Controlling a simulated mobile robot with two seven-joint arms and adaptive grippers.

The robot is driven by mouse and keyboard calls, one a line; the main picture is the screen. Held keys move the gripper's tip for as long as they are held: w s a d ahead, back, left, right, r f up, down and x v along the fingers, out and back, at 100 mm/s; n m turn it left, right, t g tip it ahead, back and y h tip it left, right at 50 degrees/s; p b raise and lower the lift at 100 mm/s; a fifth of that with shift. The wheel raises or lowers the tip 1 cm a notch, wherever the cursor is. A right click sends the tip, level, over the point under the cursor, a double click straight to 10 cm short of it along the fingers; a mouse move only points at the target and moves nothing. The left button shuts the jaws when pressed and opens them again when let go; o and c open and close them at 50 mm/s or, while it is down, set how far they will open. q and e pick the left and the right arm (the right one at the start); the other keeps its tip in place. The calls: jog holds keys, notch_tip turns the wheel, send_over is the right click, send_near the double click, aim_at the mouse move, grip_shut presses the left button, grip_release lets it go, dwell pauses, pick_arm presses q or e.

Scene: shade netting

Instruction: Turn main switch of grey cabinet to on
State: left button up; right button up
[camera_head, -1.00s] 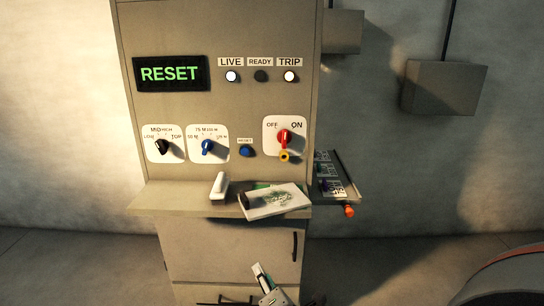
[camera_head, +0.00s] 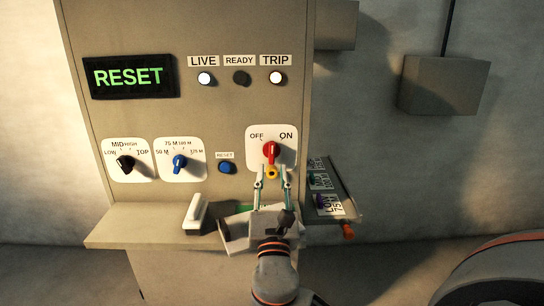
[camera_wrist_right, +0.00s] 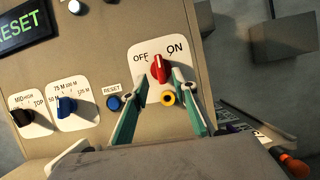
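The grey cabinet (camera_head: 200,115) fills the left and middle of the head view. Its main switch is a red knob (camera_head: 270,152) on a white plate (camera_head: 287,150) marked OFF and ON. The knob stands roughly upright; I cannot tell which mark it points at. A yellow ring piece (camera_head: 271,172) sits just below it. My right gripper (camera_head: 272,176) is open, its fingers spread in front of and just below the knob. In the right wrist view the two fingers (camera_wrist_right: 160,80) frame the red knob (camera_wrist_right: 159,70), with no clear contact. My left gripper is not in view.
Left of the switch are a blue button (camera_head: 227,167), a blue knob (camera_head: 179,162) and a black knob (camera_head: 125,163). A ledge (camera_head: 140,228) below holds a white block (camera_head: 195,214) and a partly hidden flat item (camera_head: 235,232). A side panel (camera_head: 330,190) juts out right.

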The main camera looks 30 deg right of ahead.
aim_at(272, 155)
jog(key=x, duration=0.4)
jog(key=shift+w+p, duration=0.1)
jog(key=shift+p, duration=0.25)
jog(key=shift+x, duration=0.85)
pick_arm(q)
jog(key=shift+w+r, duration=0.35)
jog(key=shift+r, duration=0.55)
pick_arm(e)
jog(key=shift+f, duration=0.1)
grip_shut()
